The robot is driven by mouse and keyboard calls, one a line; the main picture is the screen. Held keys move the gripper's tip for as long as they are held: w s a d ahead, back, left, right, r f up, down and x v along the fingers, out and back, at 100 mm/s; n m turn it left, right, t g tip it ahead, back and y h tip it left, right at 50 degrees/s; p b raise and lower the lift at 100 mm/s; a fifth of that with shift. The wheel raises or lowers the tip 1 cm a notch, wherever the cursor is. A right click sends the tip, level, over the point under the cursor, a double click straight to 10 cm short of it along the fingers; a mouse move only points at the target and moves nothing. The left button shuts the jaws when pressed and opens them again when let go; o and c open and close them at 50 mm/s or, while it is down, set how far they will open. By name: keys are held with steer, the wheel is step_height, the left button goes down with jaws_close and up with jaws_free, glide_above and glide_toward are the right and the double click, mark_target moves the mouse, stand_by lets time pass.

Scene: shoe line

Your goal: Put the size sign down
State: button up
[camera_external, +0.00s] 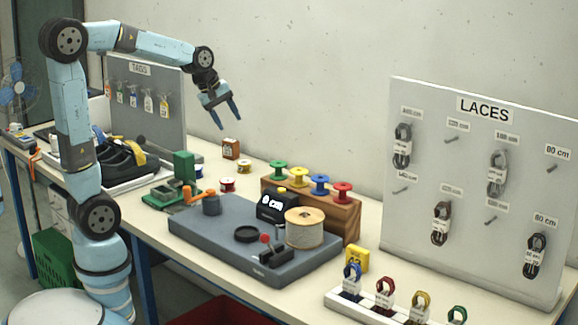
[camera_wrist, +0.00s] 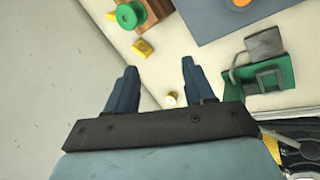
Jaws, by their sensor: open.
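My gripper (camera_external: 225,115) is open and empty, raised above the back of the table with its fingers pointing down. Its two fingers also show apart in the wrist view (camera_wrist: 157,88), with nothing between them.
A wooden rack (camera_external: 349,223) holds several coloured spools. A grey work mat (camera_external: 190,228) carries a rope reel (camera_external: 305,228) and a black display (camera_external: 275,207). A green press (camera_external: 185,166) stands at its left. The laces board (camera_external: 480,150) and tags board (camera_external: 150,85) stand behind.

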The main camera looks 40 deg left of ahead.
steer(key=s+a+m+y, duration=0.1)
steer(key=s+a+m, duration=0.2)
steer(key=s+m, duration=0.3)
steer(key=s+a+m+t+y, duration=0.1)
steer(key=s+a+m, duration=0.3)
steer(key=s, duration=1.3)
steer(key=m, duration=0.2)
steer(key=shift+s+f+m, duration=0.15)
steer(key=shift+f+m, duration=0.05)
steer(key=shift+m, duration=0.2)
steer(key=shift+a, duration=0.1)
steer(key=o, duration=0.9)
